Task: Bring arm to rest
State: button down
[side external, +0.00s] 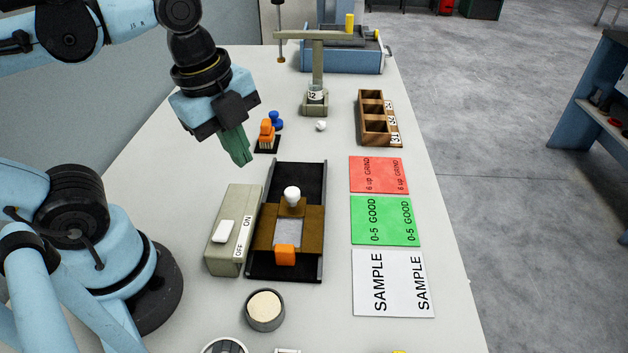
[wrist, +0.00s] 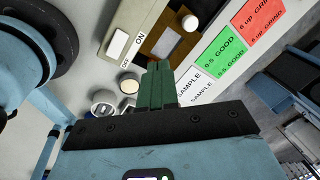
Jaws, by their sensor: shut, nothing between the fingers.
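My gripper (side external: 238,150) hangs above the table, its green fingers pressed together and empty. In the side external view it is above and left of the black tray device, apart from everything on the table. In the wrist view the shut fingers (wrist: 157,72) point toward the switch box and the tray device. My light blue arm reaches in from the upper left.
A grey switch box (side external: 230,240) stands beside a black tray (side external: 300,175) with a white knob and orange block. Red, green and white SAMPLE cards (side external: 393,283) lie right. A round cup (side external: 265,311), orange brush (side external: 267,132), wooden rack (side external: 378,130) and post stand (side external: 316,75) surround it.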

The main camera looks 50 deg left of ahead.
jog(key=w+a+f+n+t, duration=0.1)
jog(key=w+f+n+t, duration=0.1)
jog(key=n, duration=0.7)
jog(key=w+a+f+n+t, duration=0.1)
jog(key=w+a+n+t, duration=0.1)
jog(key=w+n, duration=0.3)
jog(key=n+t, duration=0.1)
jog(key=n, duration=0.2)
jog(key=shift+w+a+f+n+y, duration=0.2)
jog(key=shift+f+n+y, duration=0.1)
jog(key=shift+f+n, duration=0.1)
